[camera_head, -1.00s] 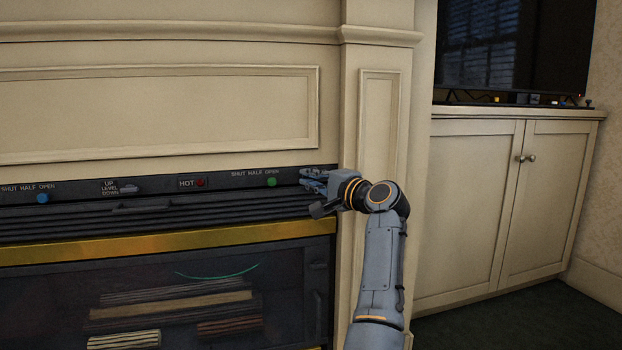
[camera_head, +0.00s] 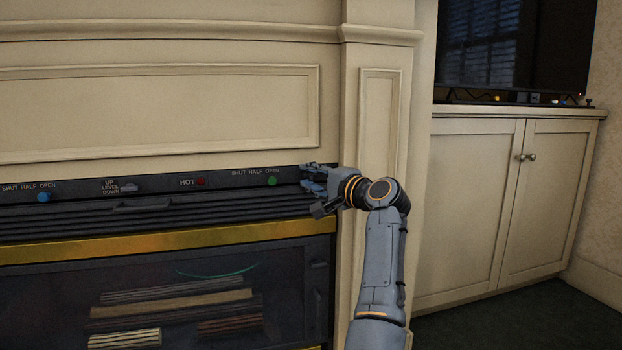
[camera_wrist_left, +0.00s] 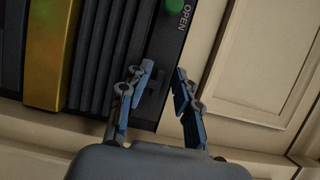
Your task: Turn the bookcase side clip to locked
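My left gripper (camera_head: 305,178) is at the right end of the dark control strip above the fireplace glass, beside the green knob. Its fingers (camera_wrist_left: 163,76) stand apart in the left wrist view, with nothing held between them. A small dark raised piece (camera_wrist_left: 154,84) shows between the fingers near the end of the strip. It may be the side clip, but it is too dark to tell its setting, and no locked mark is readable. In the head view my gripper hides that spot. My right gripper is not in view.
The strip (camera_head: 75,188) carries a blue knob (camera_head: 43,197), a grey level slider (camera_head: 129,187), a red button (camera_head: 200,182) and the green knob (camera_head: 272,181). Dark louvres and a brass bar (camera_head: 170,243) lie below. A cream pilaster (camera_head: 378,120) stands right of the strip.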

